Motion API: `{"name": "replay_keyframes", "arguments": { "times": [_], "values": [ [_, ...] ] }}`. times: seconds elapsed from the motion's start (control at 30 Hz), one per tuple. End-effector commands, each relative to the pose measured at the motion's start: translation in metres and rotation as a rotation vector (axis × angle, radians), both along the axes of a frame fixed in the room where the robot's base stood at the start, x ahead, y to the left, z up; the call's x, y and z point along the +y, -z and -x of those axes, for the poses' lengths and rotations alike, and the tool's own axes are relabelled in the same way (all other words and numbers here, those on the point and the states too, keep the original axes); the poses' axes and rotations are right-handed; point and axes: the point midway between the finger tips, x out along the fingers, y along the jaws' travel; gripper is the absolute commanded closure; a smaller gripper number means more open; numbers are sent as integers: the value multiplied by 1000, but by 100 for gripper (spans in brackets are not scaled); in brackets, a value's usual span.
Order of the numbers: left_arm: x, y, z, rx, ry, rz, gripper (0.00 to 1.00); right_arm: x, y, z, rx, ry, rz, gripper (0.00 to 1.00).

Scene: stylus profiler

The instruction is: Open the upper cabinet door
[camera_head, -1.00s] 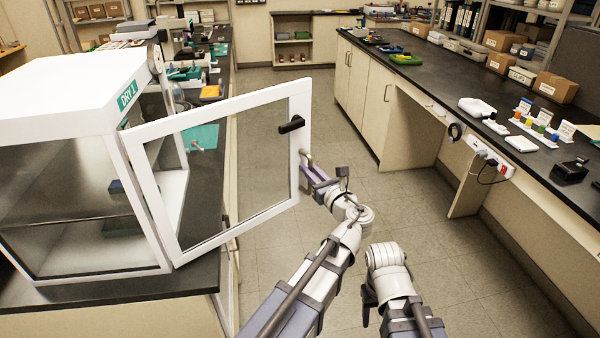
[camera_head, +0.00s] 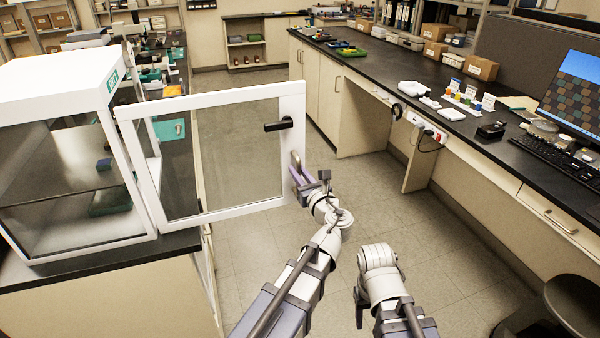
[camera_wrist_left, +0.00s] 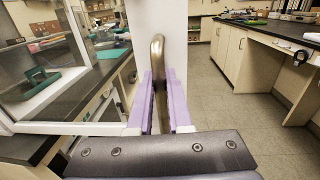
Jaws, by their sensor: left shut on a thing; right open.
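The upper cabinet door (camera_head: 150,103) is a white frame with a clear pane, hinged on the white dry cabinet (camera_head: 60,82) at left. It stands swung well out from the cabinet front. A dark latch lever (camera_head: 278,125) is on its outer stile. My left gripper (camera_head: 300,178) is shut on the metal bar handle (camera_wrist_left: 157,55) at the door's free edge; the purple fingers (camera_wrist_left: 160,100) lie on both sides of the bar in the left wrist view. My right arm (camera_head: 380,275) is low at the centre; its fingers are mostly hidden.
A lower cabinet door (camera_head: 208,280) also stands ajar below. A long dark bench (camera_head: 400,75) with boxes, vials and a keyboard runs along the right. A dark stool (camera_head: 575,305) is at bottom right. The grey floor (camera_head: 250,240) between the benches is clear.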

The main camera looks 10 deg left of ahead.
Motion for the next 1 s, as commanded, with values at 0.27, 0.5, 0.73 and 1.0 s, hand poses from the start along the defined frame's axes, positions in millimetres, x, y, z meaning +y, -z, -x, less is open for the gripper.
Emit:
{"name": "replay_keyframes", "arguments": {
  "times": [0.27,0.5,0.73,1.0],
  "values": [
    [0,0,0,0,0,-1,100,0,0,0,0,0,0,45],
    [0,0,0,0,-1,0,64,0,0,0,0,0,0,45],
    [0,0,0,0,-1,0,53,0,0,0,0,0,0,45],
    [1,0,4,0,-1,0,53,0,0,0,0,0,0,45]
  ]
}}
